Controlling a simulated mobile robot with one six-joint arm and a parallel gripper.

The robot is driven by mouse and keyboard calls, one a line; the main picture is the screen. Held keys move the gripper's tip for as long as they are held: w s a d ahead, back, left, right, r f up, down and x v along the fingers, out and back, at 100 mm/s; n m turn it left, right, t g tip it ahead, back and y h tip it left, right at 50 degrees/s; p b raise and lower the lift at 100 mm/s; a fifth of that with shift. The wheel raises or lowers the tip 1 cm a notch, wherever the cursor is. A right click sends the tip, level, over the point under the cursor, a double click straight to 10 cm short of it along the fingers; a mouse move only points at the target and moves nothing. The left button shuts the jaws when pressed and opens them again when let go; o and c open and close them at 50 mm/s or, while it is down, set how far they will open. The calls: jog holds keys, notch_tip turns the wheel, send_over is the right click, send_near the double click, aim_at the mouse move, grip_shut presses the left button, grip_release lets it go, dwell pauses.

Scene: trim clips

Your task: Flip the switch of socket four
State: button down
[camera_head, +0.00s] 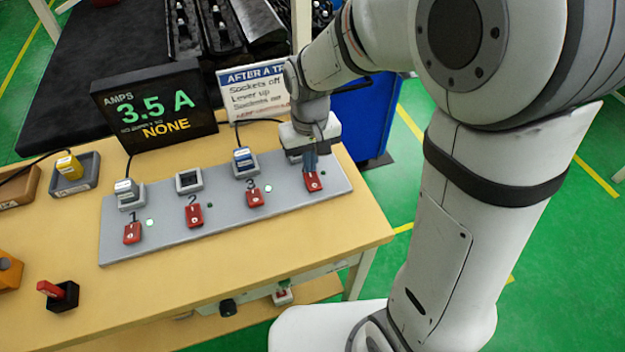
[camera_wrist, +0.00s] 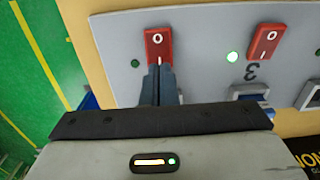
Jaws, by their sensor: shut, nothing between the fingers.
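The grey socket panel (camera_head: 222,220) lies on the table with a row of numbered sockets and red switches. The switch of socket four (camera_head: 314,183) is at its right end. My gripper (camera_head: 310,162) is shut and empty, pointing down at this switch. In the wrist view the closed fingertips (camera_wrist: 158,72) are at the near edge of the red switch (camera_wrist: 158,44), whose O end shows; contact cannot be told. A small green lamp (camera_wrist: 135,63) is beside it. Socket four is mostly hidden behind my gripper.
Switches one (camera_head: 132,232), two (camera_head: 194,215) and three (camera_head: 253,198) stand left along the panel. A display (camera_head: 155,105) reads 3.5 A and NONE. A sign (camera_head: 255,93) stands behind. A red lever (camera_head: 50,289) is at the front left.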

jog(key=shift+f+b, duration=0.65)
jog(key=shift+f, duration=0.25)
jog(key=shift+r, duration=0.1)
jog(key=shift+r+p, duration=2.75)
jog(key=shift+r, duration=0.8)
jog(key=shift+f, duration=0.1)
jog(key=s+d+r+m+t, duration=0.3)
jog(key=s+d+r, duration=0.4)
jog(key=s+d, duration=0.5)
jog(key=shift+s+r, duration=0.15)
jog(key=shift+r, duration=0.1)
